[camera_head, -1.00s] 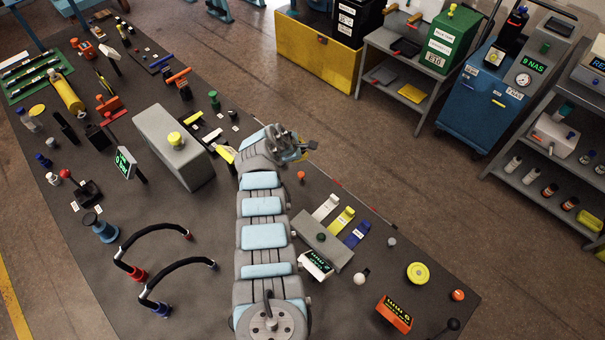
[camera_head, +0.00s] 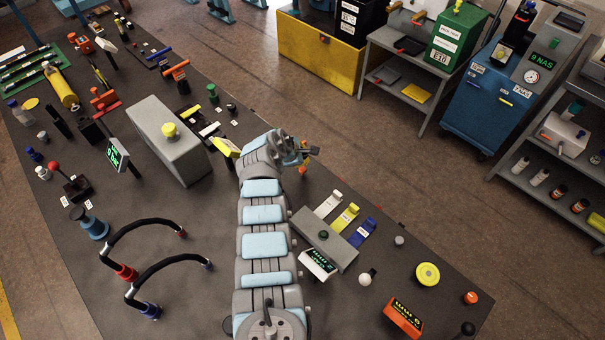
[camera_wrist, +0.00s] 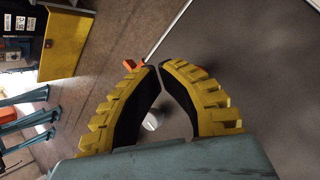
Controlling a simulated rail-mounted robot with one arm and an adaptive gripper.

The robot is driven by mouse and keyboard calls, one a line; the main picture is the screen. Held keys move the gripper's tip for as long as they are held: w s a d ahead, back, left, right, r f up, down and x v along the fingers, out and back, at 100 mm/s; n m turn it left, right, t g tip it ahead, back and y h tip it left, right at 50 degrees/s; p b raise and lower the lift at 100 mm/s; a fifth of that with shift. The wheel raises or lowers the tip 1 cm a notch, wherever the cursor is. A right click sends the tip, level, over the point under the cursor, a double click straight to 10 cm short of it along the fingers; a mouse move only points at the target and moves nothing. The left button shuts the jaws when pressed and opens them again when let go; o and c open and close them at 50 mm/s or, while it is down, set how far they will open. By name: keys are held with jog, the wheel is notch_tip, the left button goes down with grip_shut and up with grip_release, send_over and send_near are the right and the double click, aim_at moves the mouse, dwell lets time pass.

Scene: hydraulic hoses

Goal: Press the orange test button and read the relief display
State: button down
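My gripper (camera_head: 301,154) is over the table's far edge in the head view. In the wrist view its yellow-ribbed fingers (camera_wrist: 159,68) nearly meet at the tips, with nothing held between them. A small orange piece (camera_head: 303,170) is close below the gripper; an orange piece (camera_wrist: 132,65) also shows by the fingertips in the wrist view. A round orange button (camera_head: 471,297) sits at the table's right end, well away from the gripper. An orange-cased display (camera_head: 403,317) and a white-framed display (camera_head: 319,264) stand nearby. I cannot tell which display is the relief one.
A grey block with a yellow knob (camera_head: 170,131) stands left of my arm. A grey block with white, yellow and blue tabs (camera_head: 324,243) lies to its right. Two black hoses (camera_head: 150,230) arch at the left. A white ball (camera_head: 365,279) and yellow disc (camera_head: 427,274) are at the right.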

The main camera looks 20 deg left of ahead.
jog(key=shift+f+b, duration=0.4)
jog(key=shift+f, duration=0.7)
jog(key=shift+f, duration=0.2)
dwell(0.5)
jog(key=shift+f, duration=0.25)
jog(key=shift+f+b, duration=0.5)
jog(key=shift+f, duration=0.1)
dwell(0.9)
jog(key=shift+r, duration=0.1)
jog(key=shift+r+p, duration=1)
jog(key=shift+p, duration=0.2)
notch_tip(320, 180, up, 5)
jog(key=p, duration=0.5)
dwell(0.8)
